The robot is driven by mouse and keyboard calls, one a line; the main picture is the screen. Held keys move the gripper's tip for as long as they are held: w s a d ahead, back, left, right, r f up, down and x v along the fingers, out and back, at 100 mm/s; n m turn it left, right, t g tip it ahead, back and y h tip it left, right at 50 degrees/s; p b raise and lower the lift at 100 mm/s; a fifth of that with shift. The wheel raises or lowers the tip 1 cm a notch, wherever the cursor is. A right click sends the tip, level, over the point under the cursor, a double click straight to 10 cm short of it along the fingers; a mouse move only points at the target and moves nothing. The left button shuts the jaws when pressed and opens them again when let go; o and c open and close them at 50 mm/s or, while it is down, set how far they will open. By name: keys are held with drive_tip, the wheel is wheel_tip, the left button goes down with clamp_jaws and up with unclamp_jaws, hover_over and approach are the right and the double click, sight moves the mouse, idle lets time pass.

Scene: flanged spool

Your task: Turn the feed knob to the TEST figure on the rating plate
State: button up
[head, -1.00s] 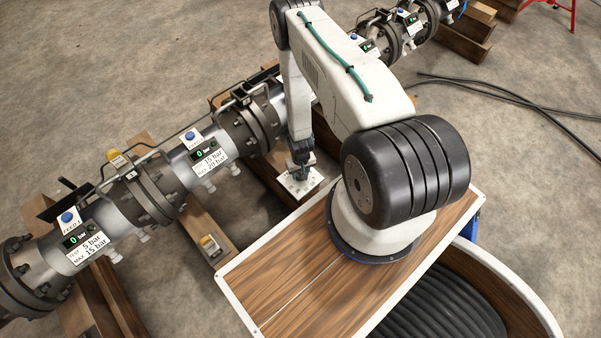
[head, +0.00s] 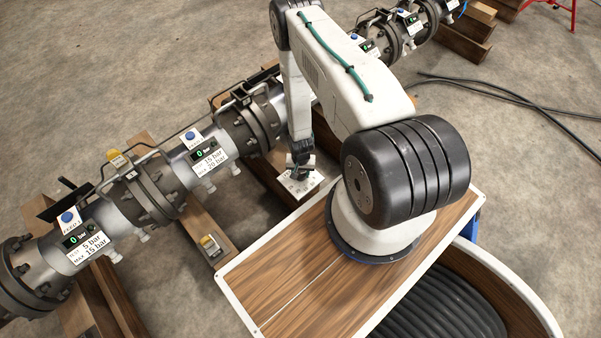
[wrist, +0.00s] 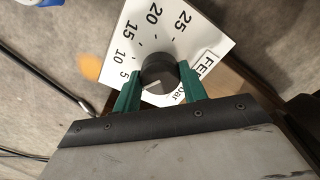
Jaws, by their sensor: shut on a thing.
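The feed knob (wrist: 158,70) is a dark round knob on a white dial plate (wrist: 205,28) marked 5, 10, 15, 20 and 25. My gripper (wrist: 160,88) has its green fingers on either side of the knob and is shut on it. A pale mark shows low on the knob, but I cannot tell which figure it points to. In the head view the dial plate (head: 301,187) lies under my gripper (head: 299,172). A rating plate (head: 88,249) on the left spool reads TEST 5 bar, MAX 15 bar. Another rating plate (head: 211,161) reads 15 bar over MAX 20 bar.
The green displays on the left spool (head: 80,239) and the middle spool (head: 205,153) show 0. Blue buttons (head: 68,217) sit on the spools. Timber beams (head: 200,225) lie under the pipe. A wooden deck (head: 285,285) and coiled black hose (head: 440,310) are near my base.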

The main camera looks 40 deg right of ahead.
sight(301, 174)
drive_tip(key=shift+m, duration=0.6)
drive_tip(key=o, duration=1)
wheel_tip(301, 174, up, 8)
drive_tip(key=shift+f, duration=0.1)
idle(0.3)
